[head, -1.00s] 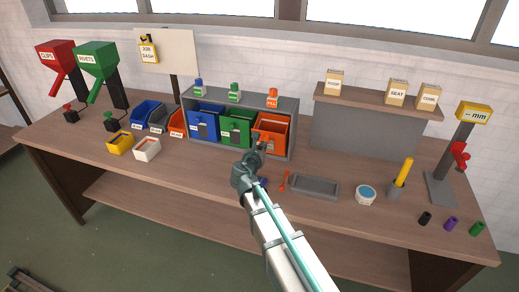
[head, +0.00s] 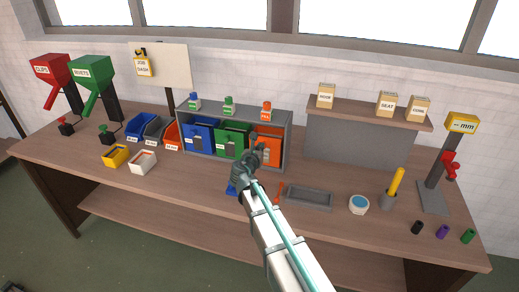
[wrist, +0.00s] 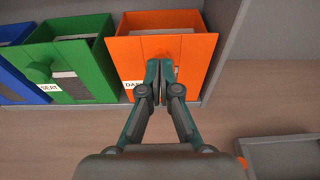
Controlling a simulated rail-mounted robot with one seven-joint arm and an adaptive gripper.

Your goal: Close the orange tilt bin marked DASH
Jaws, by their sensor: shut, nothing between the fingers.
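The orange tilt bin (head: 275,152) sits at the right end of the grey bin rack. In the wrist view the orange bin (wrist: 198,52) shows its front panel and part of its open top; its white label is partly hidden, with only "DA" readable. My gripper (wrist: 159,68) is shut and empty, its fingertips at the middle of that front panel, over the handle area. I cannot tell whether they touch it. In the head view my gripper (head: 258,148) covers the bin's left front. How far the bin still leans out is unclear.
The green bin (wrist: 75,65) marked SEAT and a blue bin (head: 199,137) stand to the left in the grey rack (head: 287,125). A grey tray (head: 309,197) lies at the right front, with an orange tool beside it.

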